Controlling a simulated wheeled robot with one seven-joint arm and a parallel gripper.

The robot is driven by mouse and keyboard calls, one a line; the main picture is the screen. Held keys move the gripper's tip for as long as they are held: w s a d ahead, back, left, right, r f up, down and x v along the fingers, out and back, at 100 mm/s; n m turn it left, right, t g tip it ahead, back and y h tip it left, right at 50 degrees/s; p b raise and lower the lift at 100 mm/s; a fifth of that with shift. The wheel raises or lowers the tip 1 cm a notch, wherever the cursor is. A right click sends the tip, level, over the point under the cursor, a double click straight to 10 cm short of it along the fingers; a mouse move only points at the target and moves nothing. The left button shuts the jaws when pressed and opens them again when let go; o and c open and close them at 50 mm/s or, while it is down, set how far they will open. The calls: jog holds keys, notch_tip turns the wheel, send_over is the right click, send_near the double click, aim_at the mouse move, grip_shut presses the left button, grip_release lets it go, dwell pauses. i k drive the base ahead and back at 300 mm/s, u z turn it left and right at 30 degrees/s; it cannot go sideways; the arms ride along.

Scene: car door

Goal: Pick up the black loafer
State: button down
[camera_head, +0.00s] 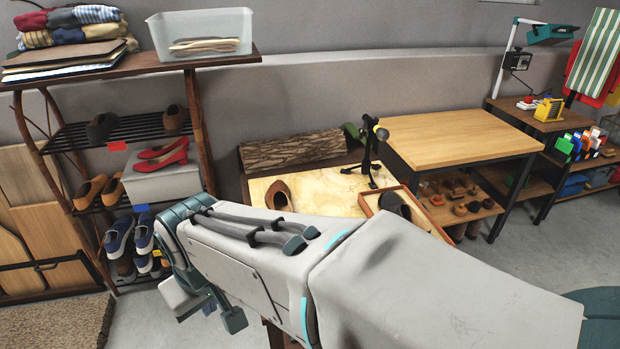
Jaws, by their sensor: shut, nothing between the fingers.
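A black shoe (394,204) that looks like a loafer sits in a shallow wooden tray (363,203) on the low pale-topped table, right of centre. My arm hides part of the tray's near side. Another dark grey shoe (101,127) stands on the upper shelf of the shoe rack at left. I cannot tell for sure which is the named loafer. My gripper (208,312) hangs at lower left, in front of the rack and left of the low table. It is shut and empty, apart from both shoes.
The low table (330,198) also holds a brown shoe (279,194), a black stand (371,155) and a bark log (292,149). The shoe rack (200,125) carries red heels and several other shoes. A wooden workbench (455,138) stands behind right. Floor at right is clear.

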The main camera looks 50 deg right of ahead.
aim_at(391, 200)
jog(key=z, duration=2.3)
